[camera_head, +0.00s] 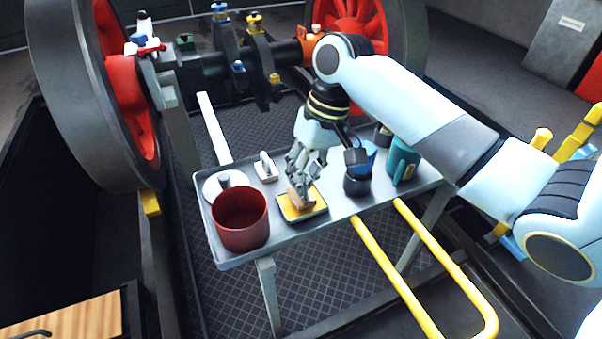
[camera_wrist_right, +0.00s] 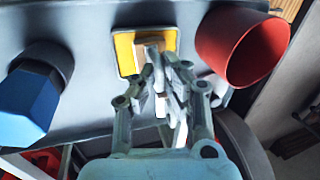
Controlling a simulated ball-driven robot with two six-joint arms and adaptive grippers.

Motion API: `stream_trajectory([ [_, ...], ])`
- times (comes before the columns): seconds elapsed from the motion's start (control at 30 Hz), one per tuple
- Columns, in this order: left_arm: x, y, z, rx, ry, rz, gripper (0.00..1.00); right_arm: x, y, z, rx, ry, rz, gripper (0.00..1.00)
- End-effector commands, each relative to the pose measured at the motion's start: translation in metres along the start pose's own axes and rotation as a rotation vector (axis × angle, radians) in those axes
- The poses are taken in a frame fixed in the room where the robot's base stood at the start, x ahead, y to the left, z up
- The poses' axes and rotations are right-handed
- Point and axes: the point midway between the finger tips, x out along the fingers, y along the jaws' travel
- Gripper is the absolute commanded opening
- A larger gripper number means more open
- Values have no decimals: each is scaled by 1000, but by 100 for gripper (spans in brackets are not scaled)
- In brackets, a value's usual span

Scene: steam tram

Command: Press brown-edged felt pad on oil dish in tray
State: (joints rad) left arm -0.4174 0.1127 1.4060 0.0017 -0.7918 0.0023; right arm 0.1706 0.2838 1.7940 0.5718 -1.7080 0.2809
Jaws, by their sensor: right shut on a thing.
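My right gripper (camera_head: 299,187) points down over the dish and is shut on the brown-edged felt pad (camera_head: 302,203). The pad is at the middle of the dish and seems to touch the yellow surface; the fingers partly hide it. In the wrist view the pad (camera_wrist_right: 148,42) shows beyond the fingertips (camera_wrist_right: 160,77). My left gripper is not in view.
A red pot (camera_head: 241,226) stands left of the dish, with a white round lid-like thing (camera_head: 212,186) behind. A small white handled piece (camera_head: 266,169) is behind the dish. A dark pot (camera_head: 356,187), a blue item (camera_wrist_right: 28,100) and a teal container (camera_head: 403,163) stand to the right.

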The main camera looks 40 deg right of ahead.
Motion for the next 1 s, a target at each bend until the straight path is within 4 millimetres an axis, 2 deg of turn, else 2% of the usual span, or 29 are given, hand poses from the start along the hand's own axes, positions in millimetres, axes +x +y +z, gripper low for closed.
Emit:
stream_trajectory([
  [1.0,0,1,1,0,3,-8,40,7,2,0,0,0,-1,0],
])
